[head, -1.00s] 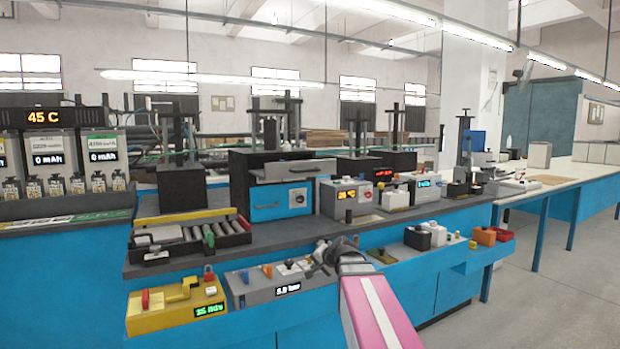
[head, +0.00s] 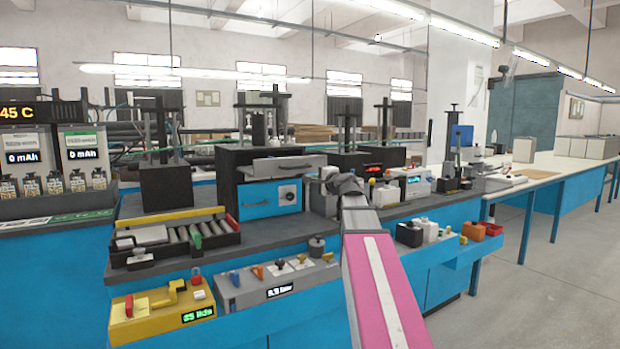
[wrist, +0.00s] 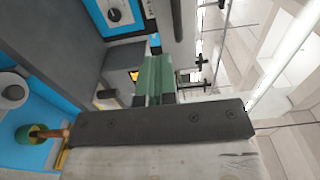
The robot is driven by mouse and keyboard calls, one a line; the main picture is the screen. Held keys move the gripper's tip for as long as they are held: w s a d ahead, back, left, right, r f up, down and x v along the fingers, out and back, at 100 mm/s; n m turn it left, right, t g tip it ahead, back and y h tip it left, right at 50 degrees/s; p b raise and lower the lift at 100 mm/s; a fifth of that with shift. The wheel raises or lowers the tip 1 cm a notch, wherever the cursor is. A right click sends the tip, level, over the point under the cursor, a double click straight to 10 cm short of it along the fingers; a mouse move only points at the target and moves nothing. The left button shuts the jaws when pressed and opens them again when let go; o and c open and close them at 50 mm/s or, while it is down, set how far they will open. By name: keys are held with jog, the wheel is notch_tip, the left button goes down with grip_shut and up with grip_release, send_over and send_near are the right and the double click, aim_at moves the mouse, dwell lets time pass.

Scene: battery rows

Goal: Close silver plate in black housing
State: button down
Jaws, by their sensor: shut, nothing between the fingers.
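The black housing (head: 228,178) stands on the grey bench, with a blue front panel (head: 258,202) bearing a dial. The silver plate (head: 285,167) with a dark handle sits across its upper front and juts out above the blue panel; it looks open. My gripper (head: 322,180) is just right of the housing's front, at about the height of the blue panel's top and the plate, apart from the plate as far as I can tell. In the wrist view my gripper's green fingers (wrist: 154,80) are together and empty, and the blue panel with its dial (wrist: 115,14) shows beyond them.
A roller tray (head: 180,236) lies left on the bench. A yellow box (head: 160,312) and a grey control box (head: 275,280) sit on the front ledge. Bare bench (head: 290,225) lies before the housing.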

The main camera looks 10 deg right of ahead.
aim_at(298, 172)
jog(key=x, duration=1.3)
jog(key=shift+f, duration=0.1)
jog(key=x, duration=2.3)
jog(key=shift+w+f, duration=0.1)
jog(key=shift+w, duration=0.05)
jog(key=shift+w+a, duration=0.15)
jog(key=shift+w, duration=0.1)
